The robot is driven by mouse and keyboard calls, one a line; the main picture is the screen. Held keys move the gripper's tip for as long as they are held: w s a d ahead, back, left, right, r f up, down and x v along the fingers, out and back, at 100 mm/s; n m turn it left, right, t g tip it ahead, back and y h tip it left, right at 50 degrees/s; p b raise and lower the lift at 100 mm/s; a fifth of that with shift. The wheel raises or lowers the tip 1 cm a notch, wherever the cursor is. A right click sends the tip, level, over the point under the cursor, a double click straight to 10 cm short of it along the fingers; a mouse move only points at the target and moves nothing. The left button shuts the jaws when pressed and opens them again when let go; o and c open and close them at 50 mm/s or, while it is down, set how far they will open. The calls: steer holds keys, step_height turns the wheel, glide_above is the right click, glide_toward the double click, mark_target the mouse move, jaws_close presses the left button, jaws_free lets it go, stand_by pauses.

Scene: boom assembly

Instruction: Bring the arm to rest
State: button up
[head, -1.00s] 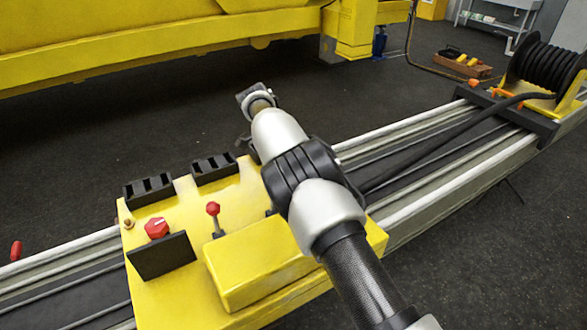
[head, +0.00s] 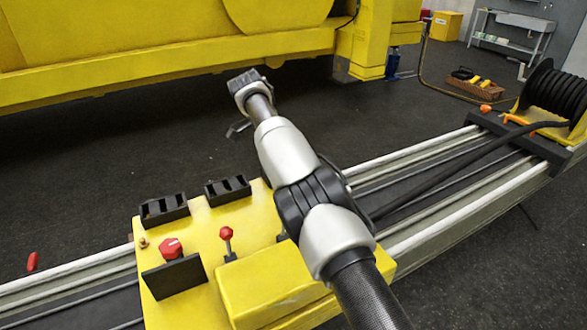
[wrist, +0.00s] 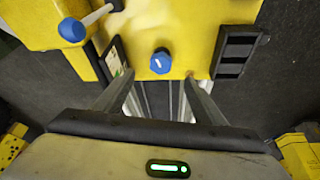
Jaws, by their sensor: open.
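My gripper (wrist: 159,82) shows in the wrist view with its two dark fingers wide apart and nothing between them. Beyond the fingertips is a yellow panel (wrist: 190,30) with a blue knob (wrist: 161,62). The knob lies in line with the gap; I cannot tell its distance from the fingers. In the head view my arm reaches from the bottom edge up past a yellow console (head: 197,232) and hides part of it.
The console carries a red knob (head: 171,247), a red-tipped lever (head: 227,236) and black sockets (head: 228,190). Rails (head: 470,205) run to a cable reel (head: 553,95). A large yellow machine (head: 120,65) stands behind. A blue-ended lever (wrist: 73,30) is left of the blue knob. Dark floor lies between machine and rails.

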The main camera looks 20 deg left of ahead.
stand_by(0.3)
steer(key=w+d+r+n+y, duration=0.15)
steer(key=w+d+r, duration=0.25)
steer(key=d+r, duration=1)
steer(key=s+d+r+n+y, duration=0.1)
steer(key=s+d+r, duration=0.25)
steer(key=d, duration=0.35)
steer(key=s+d+r+n+y, duration=0.1)
steer(key=s+d+r, duration=0.25)
steer(key=d, duration=0.45)
steer(key=s+d+r+n+t, duration=0.1)
steer(key=s+d+n, duration=0.1)
steer(key=s+d, duration=0.35)
steer(key=s+d+r+n, duration=0.1)
steer(key=s+d, duration=0.2)
steer(key=s, duration=0.5)
steer(key=s+d+f+n+t, duration=0.1)
steer(key=s+d+f+n, duration=0.1)
steer(key=s, duration=0.5)
steer(key=s+d+f+n+t, duration=0.1)
steer(key=s+d+f+n, duration=0.1)
steer(key=s+f, duration=0.3)
steer(key=shift+s+f, duration=0.25)
steer(key=shift+s, duration=0.9)
steer(key=shift+d, duration=0.1)
